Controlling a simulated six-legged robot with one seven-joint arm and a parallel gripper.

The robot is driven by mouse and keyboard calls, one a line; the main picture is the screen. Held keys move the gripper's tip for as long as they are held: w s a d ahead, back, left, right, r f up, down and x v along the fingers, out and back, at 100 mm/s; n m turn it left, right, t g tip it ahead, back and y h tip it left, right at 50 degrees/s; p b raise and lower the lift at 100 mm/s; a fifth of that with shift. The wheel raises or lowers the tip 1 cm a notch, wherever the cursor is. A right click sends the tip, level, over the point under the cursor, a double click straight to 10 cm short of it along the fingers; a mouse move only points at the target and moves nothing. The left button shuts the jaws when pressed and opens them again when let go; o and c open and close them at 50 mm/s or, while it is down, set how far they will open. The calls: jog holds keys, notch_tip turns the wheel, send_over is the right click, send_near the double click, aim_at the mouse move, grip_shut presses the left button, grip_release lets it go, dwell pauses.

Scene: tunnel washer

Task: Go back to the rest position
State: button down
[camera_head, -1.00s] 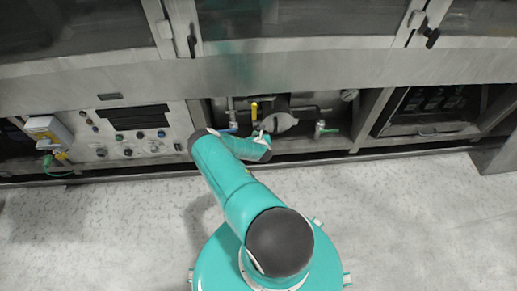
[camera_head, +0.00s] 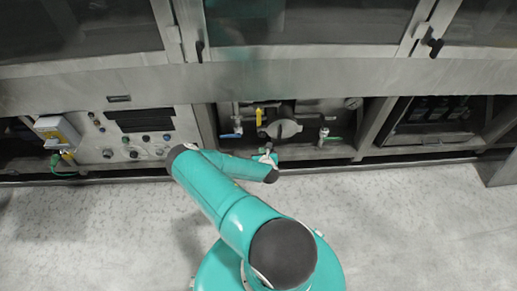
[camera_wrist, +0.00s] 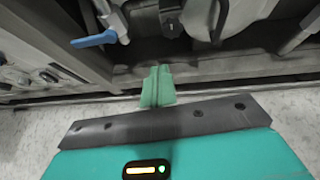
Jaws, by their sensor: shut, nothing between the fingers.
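My gripper (camera_head: 266,157) is at the end of my teal arm, in front of the open bay under the washer. It is partly hidden by my arm in the head view. In the wrist view its green fingers (camera_wrist: 157,86) are together with nothing between them. They point towards the bay and are apart from the pipes and valves.
The bay holds a blue-handled valve (camera_head: 231,135), a yellow handle (camera_head: 259,116), a round grey housing (camera_head: 284,128) and a green-handled valve (camera_head: 325,137). A control panel (camera_head: 130,133) is to the left. The pale floor (camera_head: 420,220) in front is clear.

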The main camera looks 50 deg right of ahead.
jog(key=shift+s+a+r, duration=0.1)
jog(key=shift+a, duration=0.05)
jog(key=w+a+r+m+g+y, duration=0.1)
jog(key=w+a+r+m, duration=0.35)
jog(key=r, duration=0.35)
jog(key=w+a+r+m+g, duration=0.1)
jog(key=w+a+r+m, duration=0.4)
jog(key=r, duration=0.3)
jog(key=w+a+r+m+g+y, duration=0.1)
jog(key=w+a+r+m, duration=0.25)
jog(key=r+m, duration=0.4)
jog(key=s+a+r+m+y, duration=0.1)
jog(key=a+r+m+y, duration=0.15)
jog(key=a+r, duration=0.55)
jog(key=a+r+m+y, duration=0.1)
jog(key=a+r+m, duration=0.3)
jog(key=r, duration=0.8)
jog(key=s+a+r+m, duration=0.1)
jog(key=s+a+r, duration=0.4)
jog(key=s, duration=0.3)
jog(key=s+a+r+m+y, duration=0.1)
jog(key=s+a+r+m, duration=0.1)
jog(key=s+a+r, duration=0.3)
jog(key=s+a+r+m+y, duration=0.1)
jog(key=s+a+r, duration=0.4)
jog(key=s, duration=0.6)
notch_tip(320, 180, up, 2)
jog(key=shift+s+r+m+g, duration=0.2)
jog(key=shift+r+m+g, duration=0.05)
jog(key=shift+m+g, duration=0.15)
